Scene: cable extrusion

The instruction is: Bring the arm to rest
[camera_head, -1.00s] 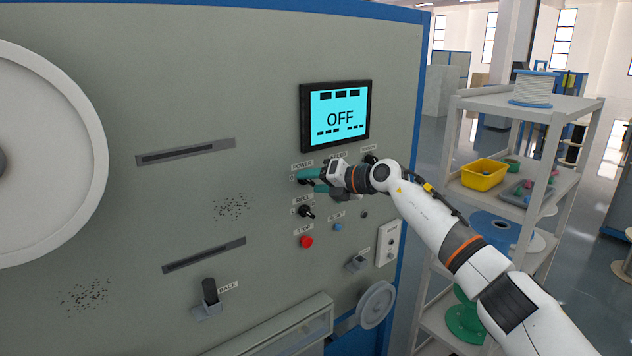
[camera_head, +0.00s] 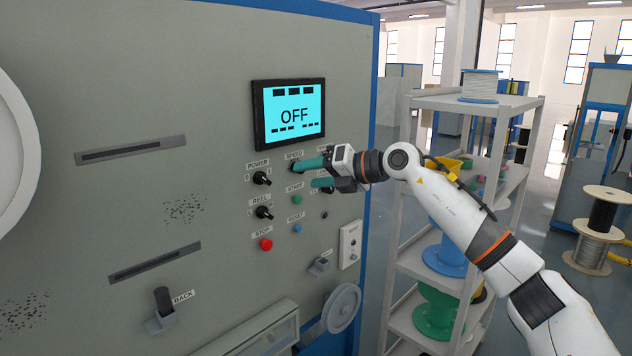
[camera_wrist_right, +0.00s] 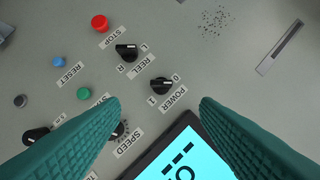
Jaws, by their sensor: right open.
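My right gripper (camera_head: 309,174) is open, with two green ribbed fingers pointing at the grey machine panel (camera_head: 215,150). It is in front of the SPEED knob (camera_head: 294,167), which a finger partly hides; contact cannot be told. In the right wrist view the open fingers (camera_wrist_right: 160,104) have nothing between them. The POWER knob (camera_head: 262,178) is clear of the fingers, to their left in the head view; it also shows in the right wrist view (camera_wrist_right: 160,84). The screen (camera_head: 293,115) reads OFF. My left gripper is not in view.
Below are the REEL knob (camera_head: 264,212), red STOP button (camera_head: 266,245), green START button (camera_head: 297,199) and blue RESET button (camera_head: 297,229). A handwheel (camera_head: 342,307) sticks out lower down. A white shelf rack (camera_head: 405,200) with spools stands right, behind my right arm.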

